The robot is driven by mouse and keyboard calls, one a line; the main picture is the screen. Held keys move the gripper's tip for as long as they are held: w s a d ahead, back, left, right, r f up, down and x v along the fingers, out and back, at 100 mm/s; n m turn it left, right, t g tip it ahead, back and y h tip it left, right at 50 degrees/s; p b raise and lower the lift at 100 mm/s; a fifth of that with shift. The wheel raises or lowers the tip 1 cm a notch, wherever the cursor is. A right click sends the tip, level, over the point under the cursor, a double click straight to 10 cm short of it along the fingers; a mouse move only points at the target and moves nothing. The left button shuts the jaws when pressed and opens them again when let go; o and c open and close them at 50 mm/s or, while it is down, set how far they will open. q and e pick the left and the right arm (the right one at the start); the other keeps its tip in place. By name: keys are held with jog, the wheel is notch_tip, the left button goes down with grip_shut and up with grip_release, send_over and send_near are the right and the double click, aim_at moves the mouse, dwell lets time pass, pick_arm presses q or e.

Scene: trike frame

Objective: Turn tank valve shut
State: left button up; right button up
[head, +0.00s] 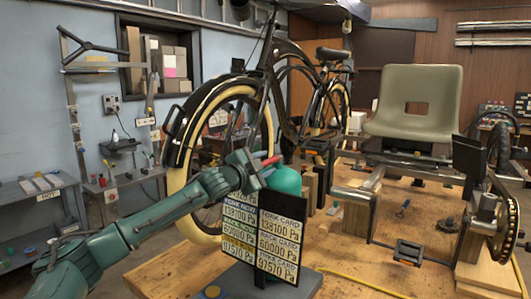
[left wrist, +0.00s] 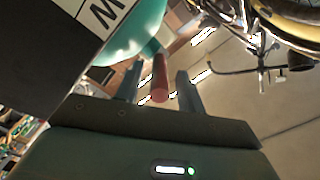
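A teal rounded tank (head: 286,181) stands behind a black card board (head: 283,250) with printed pressure readings in Pa. A red valve handle (head: 271,161) sticks out at the tank's upper left. In the left wrist view the red handle (left wrist: 160,80) points toward my gripper from the teal tank (left wrist: 128,32). My left gripper (head: 258,172) is at the handle. Its two fingers stand on either side of the handle, with a visible gap on both sides, so it is open around it. My right gripper is not in view.
The wooden bench (head: 345,255) carries a bicycle (head: 235,110) behind the tank, an olive seat (head: 418,102) on a metal frame, and a chain ring (head: 503,218) at right. A yellow cable (head: 365,285) lies along the front. Bare bench top lies right of the board.

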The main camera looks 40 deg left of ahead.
pick_arm(q)
jog(key=shift+w, duration=0.35)
grip_shut()
dwell(0.3)
